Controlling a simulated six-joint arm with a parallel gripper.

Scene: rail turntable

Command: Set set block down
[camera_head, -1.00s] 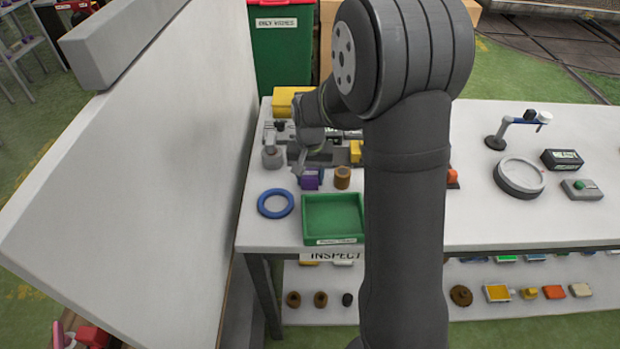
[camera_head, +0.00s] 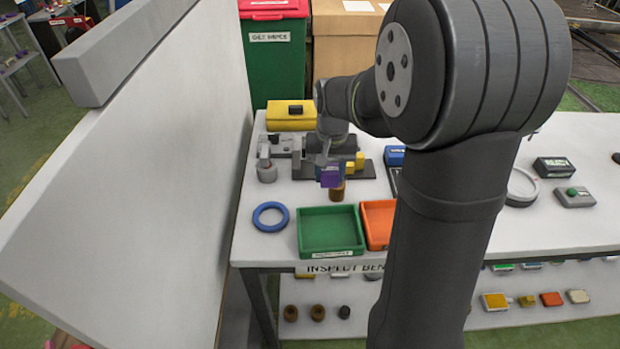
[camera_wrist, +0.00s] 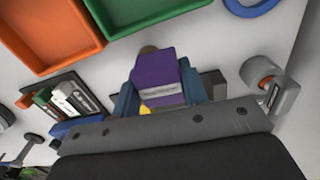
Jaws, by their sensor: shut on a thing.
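The purple set block (camera_head: 330,177) is held in my gripper (camera_head: 329,166) above the inspect bench (camera_head: 560,230). In the wrist view the purple block (camera_wrist: 157,76) has a pale label and sits between the two blue fingers of my gripper (camera_wrist: 160,95), which are shut on it. In the head view a brown cylinder (camera_head: 337,192) stands just below and behind the block, partly hidden by it. I cannot tell exactly how high the block is above the bench.
A green tray (camera_head: 330,250), an orange tray (camera_head: 376,243) and a blue ring (camera_head: 286,218) lie in front. A dark fixture with yellow blocks (camera_head: 362,172), a grey vise-like device (camera_head: 267,172) and a yellow box (camera_head: 291,124) are close by. A white panel (camera_head: 130,200) stands at left.

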